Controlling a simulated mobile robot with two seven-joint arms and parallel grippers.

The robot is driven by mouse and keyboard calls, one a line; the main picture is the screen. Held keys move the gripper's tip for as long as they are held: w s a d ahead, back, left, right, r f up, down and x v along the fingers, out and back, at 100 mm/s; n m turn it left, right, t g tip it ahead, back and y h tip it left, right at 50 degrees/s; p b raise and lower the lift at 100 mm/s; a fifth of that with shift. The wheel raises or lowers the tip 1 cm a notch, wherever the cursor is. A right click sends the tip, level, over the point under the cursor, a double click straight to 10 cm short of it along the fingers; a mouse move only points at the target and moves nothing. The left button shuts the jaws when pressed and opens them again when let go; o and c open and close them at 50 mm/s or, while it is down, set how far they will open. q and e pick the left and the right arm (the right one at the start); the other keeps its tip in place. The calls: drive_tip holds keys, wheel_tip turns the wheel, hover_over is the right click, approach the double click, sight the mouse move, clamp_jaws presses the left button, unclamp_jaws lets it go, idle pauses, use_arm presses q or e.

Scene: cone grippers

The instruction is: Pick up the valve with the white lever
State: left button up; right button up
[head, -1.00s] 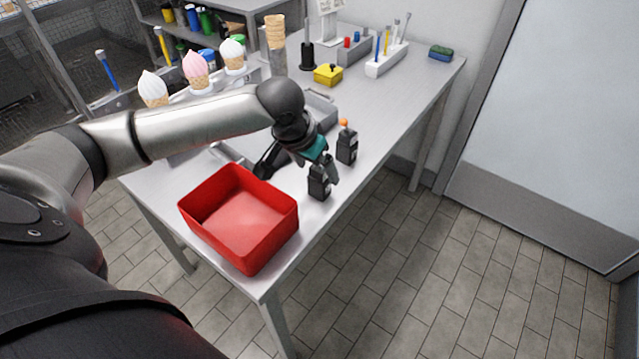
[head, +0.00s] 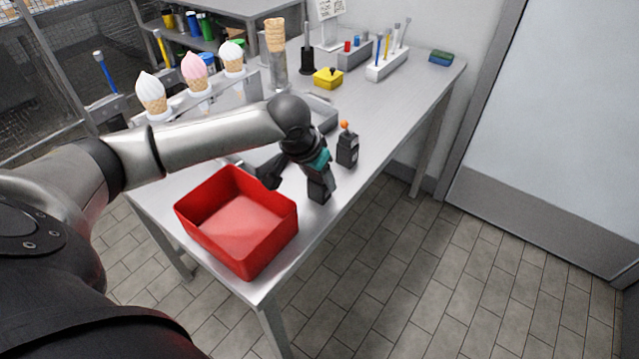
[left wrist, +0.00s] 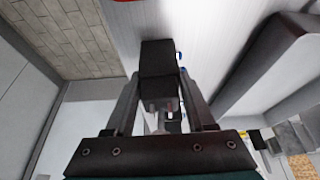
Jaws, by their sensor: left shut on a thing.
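A dark, boxy valve (head: 318,190) stands near the table's front edge, beside the red bin. My left gripper (head: 322,178) is over it from above, shut on its upper part. The left wrist view shows the dark valve body (left wrist: 157,58) between the two fingers of the left gripper (left wrist: 158,88). A pale part shows between the fingers there, but the lever's shape and colour are mostly hidden. The valve appears upright and on or very close to the table; I cannot tell if it is lifted. My right gripper is not in view.
A similar dark valve with an orange knob (head: 346,150) stands just behind to the right. The open red bin (head: 236,222) is empty, to the left. A grey tray (head: 322,113), ice-cream cones (head: 193,70) and a yellow box (head: 328,78) lie farther back.

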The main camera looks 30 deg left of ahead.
use_arm(q)
clamp_jaws()
drive_tip(key=shift+r, duration=0.15)
